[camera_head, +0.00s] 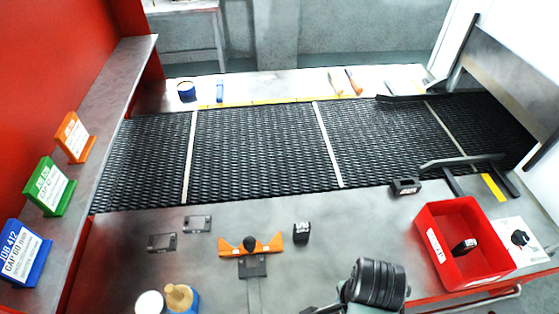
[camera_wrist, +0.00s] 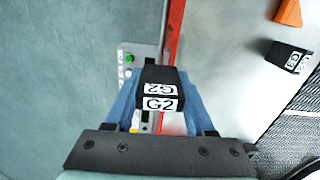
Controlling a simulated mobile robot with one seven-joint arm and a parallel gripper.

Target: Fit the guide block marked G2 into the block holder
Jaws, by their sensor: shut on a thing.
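My gripper (camera_wrist: 160,88) is shut on a black guide block (camera_wrist: 160,80) in the wrist view. The block has white labels reading G2 on two faces and sits between my blue fingers. They are over the red-edged front of the table, with floor to the left. In the head view the held block cannot be made out; my dark ribbed arm part shows at the bottom. A low black piece with a recess (camera_head: 405,186), which looks like the block holder, is at the belt's near edge. It looks empty.
Another black labelled block (camera_head: 302,232) stands beside an orange fixture (camera_head: 250,246); it also shows in the wrist view (camera_wrist: 288,57). A red bin (camera_head: 430,235) at the right holds a black block (camera_head: 464,247).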

